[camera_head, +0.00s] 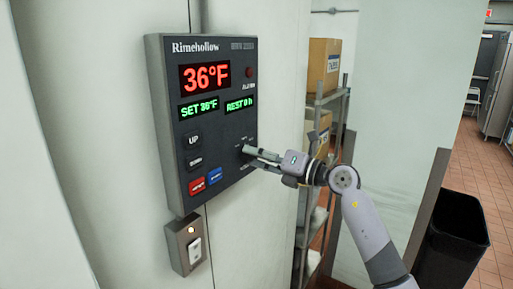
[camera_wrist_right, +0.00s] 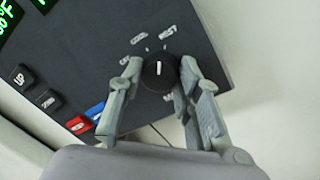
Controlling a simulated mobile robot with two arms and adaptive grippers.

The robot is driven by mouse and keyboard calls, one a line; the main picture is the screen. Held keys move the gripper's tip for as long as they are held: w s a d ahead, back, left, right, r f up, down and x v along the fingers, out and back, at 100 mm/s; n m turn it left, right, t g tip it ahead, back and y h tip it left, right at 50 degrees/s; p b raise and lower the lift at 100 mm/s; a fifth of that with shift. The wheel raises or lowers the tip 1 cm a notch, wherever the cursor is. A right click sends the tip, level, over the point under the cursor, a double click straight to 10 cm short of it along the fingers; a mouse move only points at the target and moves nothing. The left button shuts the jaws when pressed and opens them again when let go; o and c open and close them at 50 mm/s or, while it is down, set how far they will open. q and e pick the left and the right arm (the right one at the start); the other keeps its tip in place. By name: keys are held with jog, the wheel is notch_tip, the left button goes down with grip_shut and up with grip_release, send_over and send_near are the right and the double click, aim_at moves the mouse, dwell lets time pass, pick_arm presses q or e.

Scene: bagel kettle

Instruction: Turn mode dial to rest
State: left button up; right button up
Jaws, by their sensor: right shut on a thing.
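The mode dial (camera_wrist_right: 158,70) is a round black knob with a white pointer line on the dark control panel (camera_head: 208,137). In the right wrist view the pointer is nearly straight up, between the label at its upper left and the REST label (camera_wrist_right: 168,32) at its upper right. My right gripper (camera_wrist_right: 160,82) is shut on the dial, one finger on each side. In the head view my right gripper (camera_head: 254,153) reaches the panel from the right and hides most of the dial. The panel display reads 36°F, SET 36°F and REST 0 h. My left gripper is out of view.
UP (camera_head: 193,139) and DOWN buttons sit left of the dial, with a red (camera_head: 197,186) and a blue button (camera_head: 215,175) below. A small switch box (camera_head: 187,246) is under the panel. Shelving with boxes (camera_head: 322,66) stands behind my arm; a black bin (camera_head: 455,235) is at right.

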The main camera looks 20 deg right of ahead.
jog(key=shift+m+p, duration=0.85)
jog(key=shift+m, duration=0.25)
jog(key=o, duration=1.1)
jog(key=shift+o, duration=0.2)
jog(key=v, duration=1.2)
jog(key=shift+f, duration=0.2)
